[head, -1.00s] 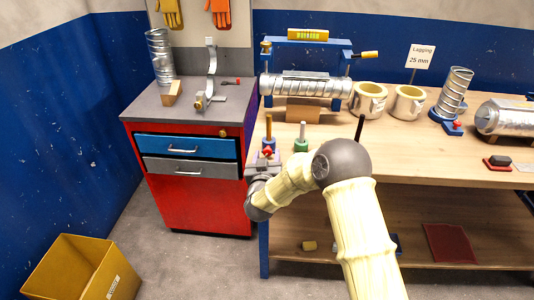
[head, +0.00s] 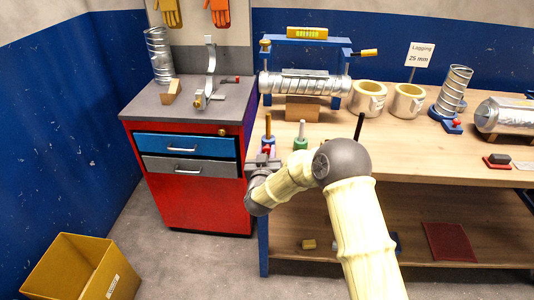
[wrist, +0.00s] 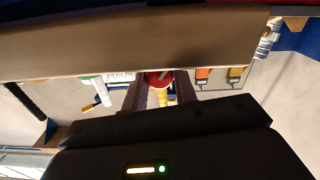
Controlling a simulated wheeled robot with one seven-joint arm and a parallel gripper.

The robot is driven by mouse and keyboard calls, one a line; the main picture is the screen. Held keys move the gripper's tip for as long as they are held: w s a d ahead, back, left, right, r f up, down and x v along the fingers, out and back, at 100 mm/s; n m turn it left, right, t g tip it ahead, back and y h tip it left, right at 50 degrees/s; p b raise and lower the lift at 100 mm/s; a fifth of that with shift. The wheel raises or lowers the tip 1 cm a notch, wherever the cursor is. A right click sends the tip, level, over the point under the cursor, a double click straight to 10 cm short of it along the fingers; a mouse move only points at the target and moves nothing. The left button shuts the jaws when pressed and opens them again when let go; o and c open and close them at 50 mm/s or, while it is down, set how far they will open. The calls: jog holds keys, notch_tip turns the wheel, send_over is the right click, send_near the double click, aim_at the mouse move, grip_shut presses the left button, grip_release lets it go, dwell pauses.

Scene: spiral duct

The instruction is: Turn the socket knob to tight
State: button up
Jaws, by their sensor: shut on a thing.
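The red socket knob (head: 267,150) is on the front of a small blue socket at the bench's front left corner. An upright wooden-coloured rod (head: 268,127) stands in this socket. My gripper (head: 264,160) reaches the knob from the front and hides much of it. In the wrist view, the red knob (wrist: 159,78) sits between the two dark fingers of my gripper (wrist: 161,92), which are shut on it. The knob's turn position cannot be read.
A green socket with a pale rod (head: 301,137) stands just right. The red cabinet (head: 195,199) is close on the left. A clamp frame with a spiral duct (head: 305,84) is behind. An open yellow box (head: 84,272) is on the floor.

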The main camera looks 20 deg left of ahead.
jog(key=m+b, duration=0.5)
jog(key=shift+d+f, duration=0.1)
jog(key=shift+f, duration=0.05)
jog(key=shift+m+b, duration=1.15)
jog(key=shift+m, duration=0.05)
jog(key=shift+r, duration=0.2)
jog(key=o, duration=1)
